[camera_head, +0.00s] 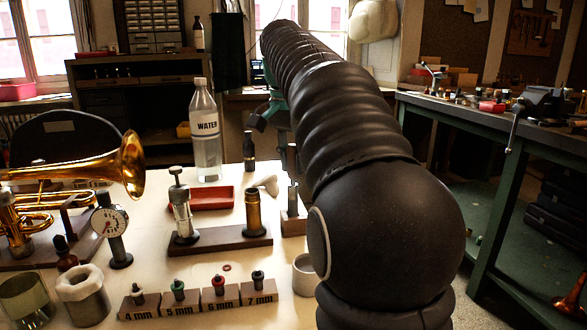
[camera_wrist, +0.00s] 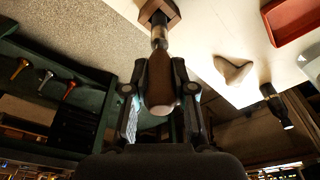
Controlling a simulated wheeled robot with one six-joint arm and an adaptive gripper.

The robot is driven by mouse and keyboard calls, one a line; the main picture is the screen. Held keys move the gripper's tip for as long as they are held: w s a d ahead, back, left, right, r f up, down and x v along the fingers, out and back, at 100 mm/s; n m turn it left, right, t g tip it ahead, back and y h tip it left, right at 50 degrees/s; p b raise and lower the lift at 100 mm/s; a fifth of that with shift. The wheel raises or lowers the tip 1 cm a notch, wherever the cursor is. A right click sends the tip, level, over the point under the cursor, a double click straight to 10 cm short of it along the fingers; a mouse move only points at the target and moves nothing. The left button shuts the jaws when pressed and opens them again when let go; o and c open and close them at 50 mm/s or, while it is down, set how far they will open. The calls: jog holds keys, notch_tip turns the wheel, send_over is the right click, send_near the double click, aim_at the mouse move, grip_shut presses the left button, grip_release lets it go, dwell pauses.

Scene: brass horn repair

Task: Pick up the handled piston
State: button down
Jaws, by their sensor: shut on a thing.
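The handled piston has a brown wooden handle (camera_wrist: 160,82) and a dark and metallic shaft. In the wrist view my gripper (camera_wrist: 160,72) is shut on this handle, one finger on each side. The far end of the shaft meets a small wooden block (camera_wrist: 172,12); I cannot tell whether it is seated in it or just clear. In the head view the shaft (camera_head: 292,198) stands upright at the wooden block (camera_head: 293,224), left of my black arm. The handle and most of my gripper are hidden behind the arm there.
A wooden base (camera_head: 219,241) with a silver valve (camera_head: 181,210) and brass cylinder (camera_head: 253,212) stands close left. A red tray (camera_head: 212,198), water bottle (camera_head: 206,140), dark small bottle (camera_head: 249,150) and white cloth-like piece (camera_wrist: 232,70) are nearby. Labelled plugs (camera_head: 199,305) stand in front.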

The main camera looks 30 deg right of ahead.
notch_tip(320, 180, up, 2)
jog(key=shift+d, duration=0.1)
jog(key=s+d+r+p, duration=0.2)
jog(key=d+r, duration=0.4)
jog(key=d, duration=0.5)
jog(key=shift+s+r, duration=0.15)
jog(key=shift+s, duration=0.65)
